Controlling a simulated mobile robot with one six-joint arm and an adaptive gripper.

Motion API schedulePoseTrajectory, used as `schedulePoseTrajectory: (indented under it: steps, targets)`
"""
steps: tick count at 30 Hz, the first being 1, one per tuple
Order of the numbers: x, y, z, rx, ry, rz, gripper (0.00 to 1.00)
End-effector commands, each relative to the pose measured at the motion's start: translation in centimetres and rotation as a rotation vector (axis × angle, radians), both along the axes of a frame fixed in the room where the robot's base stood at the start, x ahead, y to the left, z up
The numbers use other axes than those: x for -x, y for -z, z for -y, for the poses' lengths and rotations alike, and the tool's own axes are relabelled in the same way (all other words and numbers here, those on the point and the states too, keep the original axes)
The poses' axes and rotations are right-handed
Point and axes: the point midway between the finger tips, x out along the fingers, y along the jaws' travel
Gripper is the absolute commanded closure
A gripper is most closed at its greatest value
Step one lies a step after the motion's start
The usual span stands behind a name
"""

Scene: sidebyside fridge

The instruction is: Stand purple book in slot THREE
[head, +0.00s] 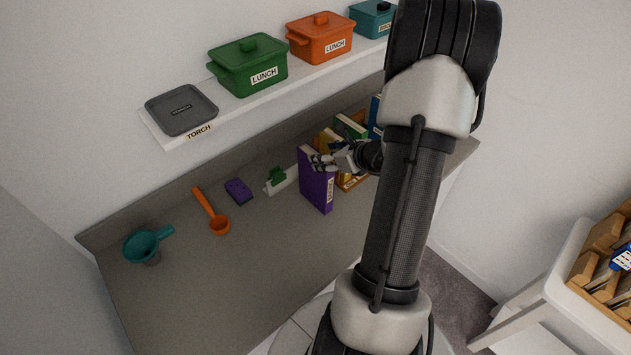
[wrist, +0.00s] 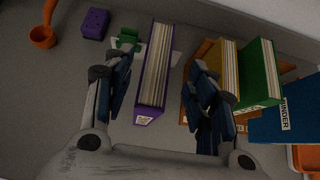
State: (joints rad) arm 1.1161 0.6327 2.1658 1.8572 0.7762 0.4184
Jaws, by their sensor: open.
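The purple book (head: 318,190) stands upright on the grey counter, just left of the wooden book rack (wrist: 204,50). In the wrist view the purple book (wrist: 150,88) lies between the two fingers of my gripper (wrist: 160,72), with a visible gap on each side. My gripper (head: 330,162) is open, above the book's top in the head view. The rack holds a yellow book (wrist: 226,66), a green book (wrist: 259,78) and a blue book (wrist: 290,112). The slot labels are not readable, and my arm hides part of the rack in the head view.
A green clip-like item (head: 277,177), a purple sponge (head: 238,191), an orange ladle (head: 217,222) and a teal funnel (head: 143,246) lie left on the counter. The front counter is clear.

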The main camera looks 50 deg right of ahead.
Motion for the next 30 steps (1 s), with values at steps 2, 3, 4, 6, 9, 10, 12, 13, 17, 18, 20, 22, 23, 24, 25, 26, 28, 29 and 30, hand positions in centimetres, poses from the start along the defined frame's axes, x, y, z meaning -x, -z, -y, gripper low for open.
schedulePoseTrajectory:
  steps: [2, 3, 4, 6, 9, 10, 12, 13, 17, 18, 20, 22, 23, 24, 25, 26, 28, 29, 30]
  targets:
    - [-0.4, 0.3, 0.0, -0.001, 0.001, 0.0, 0.48]
    - [-0.5, 0.4, 0.0, -0.001, 0.001, 0.0, 0.48]
    - [-0.6, 0.5, 0.0, 0.0, 0.0, 0.0, 0.48]
    - [-1.2, 1.0, -0.1, -0.001, -0.002, -0.001, 0.48]
    - [-2.3, 2.2, -0.2, -0.003, -0.003, -0.001, 0.48]
    - [-2.7, 2.5, -0.2, -0.003, -0.003, -0.001, 0.48]
    - [-3.5, 3.1, -0.1, 0.0, -0.002, 0.0, 0.48]
    - [-3.7, 3.3, 0.0, 0.0, -0.002, 0.0, 0.48]
    - [-4.4, 3.8, 0.1, 0.0, -0.001, 0.0, 0.48]
    - [-4.5, 3.8, 0.1, 0.001, -0.001, 0.0, 0.48]
    - [-4.5, 3.8, 0.1, 0.001, 0.0, 0.0, 0.48]
    - [-4.5, 3.8, 0.1, 0.001, 0.0, 0.0, 0.48]
    - [-4.5, 3.7, 0.1, 0.001, 0.0, 0.0, 0.48]
    - [-4.5, 3.7, 0.1, 0.001, -0.001, 0.0, 0.5]
    - [-4.4, 3.7, 0.1, 0.001, -0.001, 0.0, 0.52]
    - [-4.4, 3.7, 0.1, 0.001, -0.001, 0.0, 0.54]
    - [-4.4, 3.7, 0.1, 0.001, -0.001, 0.0, 0.58]
    - [-4.4, 3.7, 0.1, 0.001, -0.001, 0.0, 0.6]
    - [-4.4, 3.7, 0.1, 0.001, -0.001, 0.0, 0.63]
